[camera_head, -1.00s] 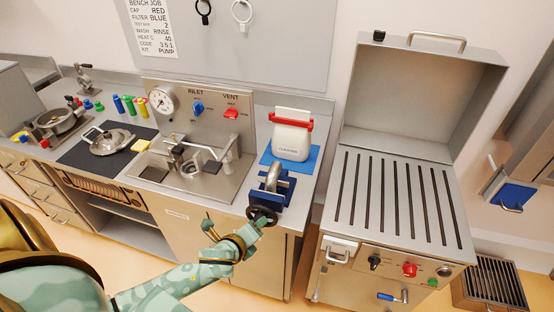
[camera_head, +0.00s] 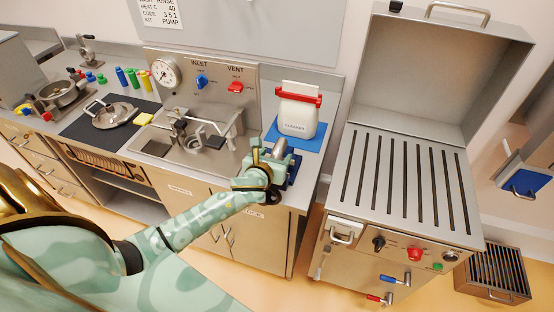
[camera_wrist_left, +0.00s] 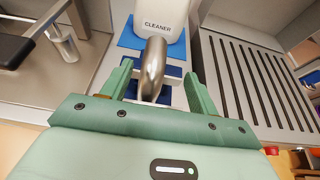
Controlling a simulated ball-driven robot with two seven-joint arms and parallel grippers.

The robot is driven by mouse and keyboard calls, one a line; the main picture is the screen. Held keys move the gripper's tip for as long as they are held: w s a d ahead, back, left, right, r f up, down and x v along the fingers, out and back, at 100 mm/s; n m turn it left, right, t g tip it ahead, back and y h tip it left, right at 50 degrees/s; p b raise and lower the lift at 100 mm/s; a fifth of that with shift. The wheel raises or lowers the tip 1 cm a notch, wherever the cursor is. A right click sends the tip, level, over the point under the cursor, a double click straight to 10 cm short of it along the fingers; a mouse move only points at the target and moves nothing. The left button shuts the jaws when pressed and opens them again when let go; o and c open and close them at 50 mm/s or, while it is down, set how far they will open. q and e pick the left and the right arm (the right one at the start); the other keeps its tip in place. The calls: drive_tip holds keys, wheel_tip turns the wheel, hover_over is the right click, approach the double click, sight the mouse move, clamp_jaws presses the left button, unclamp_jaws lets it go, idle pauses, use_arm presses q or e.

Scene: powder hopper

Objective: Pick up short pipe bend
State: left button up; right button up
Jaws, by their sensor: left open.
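The short pipe bend (camera_head: 279,148) is a shiny grey metal tube in a blue holder (camera_head: 293,170) near the right end of the bench. In the left wrist view the bend (camera_wrist_left: 153,66) stands up between my fingers, with blue parts of the holder behind it. My left gripper (camera_head: 268,161) is open at the holder. In the left wrist view, the left gripper (camera_wrist_left: 160,84) has one finger on each side of the bend, with gaps showing on both sides. The bend's lower end is hidden by the gripper body. My right gripper is out of view.
A white cleaner bottle (camera_head: 298,112) with a red top stands on a blue mat (camera_head: 318,137) just behind the holder. A steel sink (camera_head: 165,150) lies to the left. A slotted metal unit (camera_head: 345,190) with a raised lid stands to the right, across a gap.

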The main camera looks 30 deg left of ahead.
sight(275, 153)
use_arm(q)
drive_tip(key=x, duration=0.1)
drive_tip(key=b+x, duration=0.1)
drive_tip(key=x, duration=0.3)
drive_tip(key=shift+a+f+b, duration=0.3)
drive_tip(key=shift+a, duration=0.1)
drive_tip(key=shift+s+r, duration=0.1)
drive_tip(key=c, duration=1.2)
